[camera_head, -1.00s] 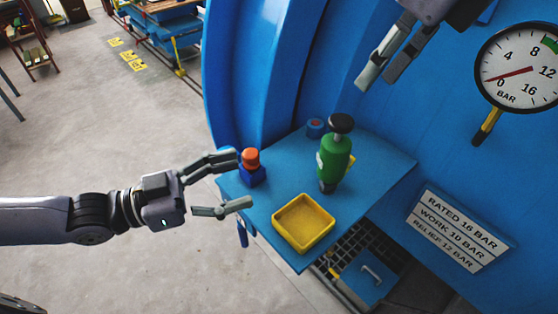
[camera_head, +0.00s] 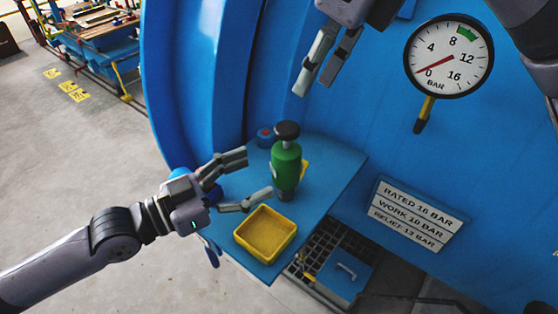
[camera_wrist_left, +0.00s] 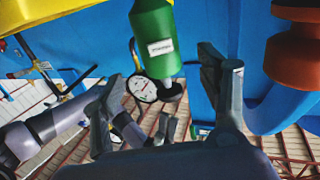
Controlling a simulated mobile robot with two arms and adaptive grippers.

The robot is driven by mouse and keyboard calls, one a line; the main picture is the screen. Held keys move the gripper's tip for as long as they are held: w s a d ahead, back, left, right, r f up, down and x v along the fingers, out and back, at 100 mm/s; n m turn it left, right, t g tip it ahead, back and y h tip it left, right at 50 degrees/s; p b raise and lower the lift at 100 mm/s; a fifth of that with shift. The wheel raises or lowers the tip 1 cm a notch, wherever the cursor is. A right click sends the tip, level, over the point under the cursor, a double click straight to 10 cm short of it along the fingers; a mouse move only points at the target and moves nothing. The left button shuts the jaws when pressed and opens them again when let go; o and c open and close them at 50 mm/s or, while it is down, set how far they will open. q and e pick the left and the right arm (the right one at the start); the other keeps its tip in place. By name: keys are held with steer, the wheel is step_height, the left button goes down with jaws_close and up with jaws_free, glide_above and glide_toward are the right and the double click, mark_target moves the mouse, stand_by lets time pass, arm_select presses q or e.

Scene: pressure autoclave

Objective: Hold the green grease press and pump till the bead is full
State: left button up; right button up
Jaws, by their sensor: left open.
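The green grease press (camera_head: 286,166) stands upright on the blue shelf (camera_head: 335,165), with a black knob (camera_head: 287,130) on top. My left gripper (camera_head: 258,175) is open just to the left of the press, its fingers pointing at it; I see nothing held. In the left wrist view the press (camera_wrist_left: 155,22) appears upside down between the finger sides, with a white label. My right gripper (camera_head: 315,85) hangs above and behind the press, fingers apart and empty. I cannot make out a grease bead.
A yellow tray (camera_head: 266,234) sits at the shelf's front, beside the press. A gauge (camera_head: 448,57) and a rating plate (camera_head: 418,212) are on the blue wall. An orange-red knob (camera_wrist_left: 298,55) shows in the wrist view.

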mark_target(274, 165)
arm_select(q)
steer(key=x, duration=0.6)
steer(key=shift+w+d, duration=0.2)
steer(key=shift+d, duration=0.05)
steer(key=shift+c, duration=0.3)
jaws_close()
stand_by(0.4)
